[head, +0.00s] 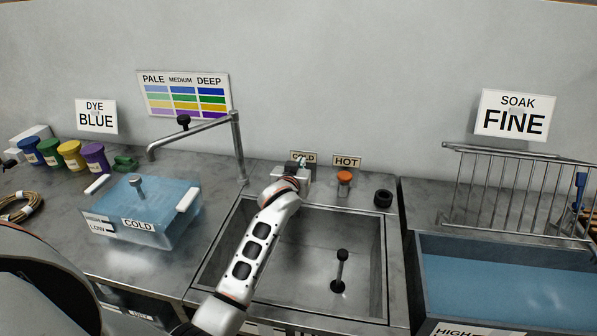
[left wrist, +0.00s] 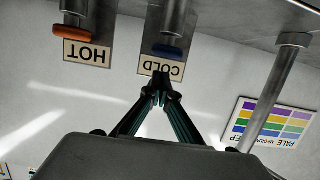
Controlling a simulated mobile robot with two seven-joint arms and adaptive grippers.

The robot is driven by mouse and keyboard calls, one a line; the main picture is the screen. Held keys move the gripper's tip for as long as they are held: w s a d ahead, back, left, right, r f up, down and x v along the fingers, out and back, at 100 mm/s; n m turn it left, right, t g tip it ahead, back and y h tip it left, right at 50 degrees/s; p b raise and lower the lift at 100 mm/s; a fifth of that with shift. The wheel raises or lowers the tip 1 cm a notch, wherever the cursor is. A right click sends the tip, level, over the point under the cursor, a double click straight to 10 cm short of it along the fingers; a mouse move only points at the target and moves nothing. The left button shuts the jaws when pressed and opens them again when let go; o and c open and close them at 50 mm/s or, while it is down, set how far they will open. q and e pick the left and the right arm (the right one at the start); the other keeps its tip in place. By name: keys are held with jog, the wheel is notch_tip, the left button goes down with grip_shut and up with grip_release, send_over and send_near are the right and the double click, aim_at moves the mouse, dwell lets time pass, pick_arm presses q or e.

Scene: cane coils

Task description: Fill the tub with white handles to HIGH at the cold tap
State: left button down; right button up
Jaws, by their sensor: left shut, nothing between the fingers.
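The tub with white handles (head: 160,234) is a clear blue box on the counter left of the sink. It carries a COLD label, and HIGH and LOW marks on its left front. I cannot tell its water level. The bent tap spout (head: 190,131) ends above the tub's back part. My left gripper (head: 302,161) is at the COLD sign behind the sink and hides the cold tap there. In the left wrist view, upside down, the shut, empty fingers (left wrist: 160,91) point at the blue cold tap knob (left wrist: 167,51). Contact is unclear. My right gripper is out of view.
The hot tap with an orange knob (head: 344,177) stands right of the cold one. The sink (head: 300,250) has a black-knobbed stopper. A soak tank (head: 500,270) and rack (head: 520,190) are at right. Dye jars (head: 71,155) and a cane coil (head: 20,207) are at left.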

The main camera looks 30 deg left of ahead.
pick_arm(q)
jog(key=v, duration=1)
jog(key=shift+s+r, duration=0.2)
jog(key=shift+r, duration=0.1)
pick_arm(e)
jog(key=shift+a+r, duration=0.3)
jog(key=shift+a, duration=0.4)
pick_arm(q)
jog(key=shift+f, duration=0.1)
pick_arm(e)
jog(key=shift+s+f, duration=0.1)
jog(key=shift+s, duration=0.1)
